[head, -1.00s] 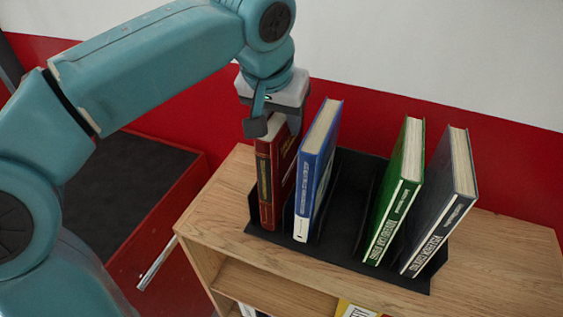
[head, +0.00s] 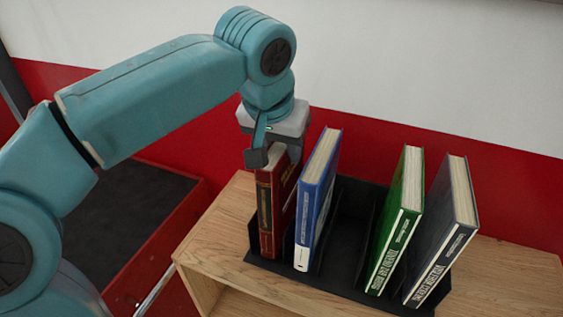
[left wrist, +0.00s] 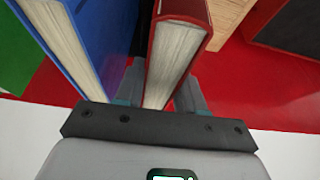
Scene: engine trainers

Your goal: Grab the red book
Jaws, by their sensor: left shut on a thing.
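The red book (head: 269,208) stands upright at the left end of the black book rack (head: 347,218), beside the blue book. My left gripper (head: 272,150) is above it with its fingers down on either side of its top edge, shut on it. In the left wrist view, the red book (left wrist: 176,45) sits between the two fingers of my left gripper (left wrist: 160,92). The book's lower end is still down in the rack. My right gripper is not in view.
A blue book (head: 315,195) stands close to the right of the red one. A green book (head: 398,222) and a dark grey book (head: 443,228) lean further right. The rack stands on a wooden shelf unit (head: 222,222) before a red and white wall. An empty slot lies mid-rack.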

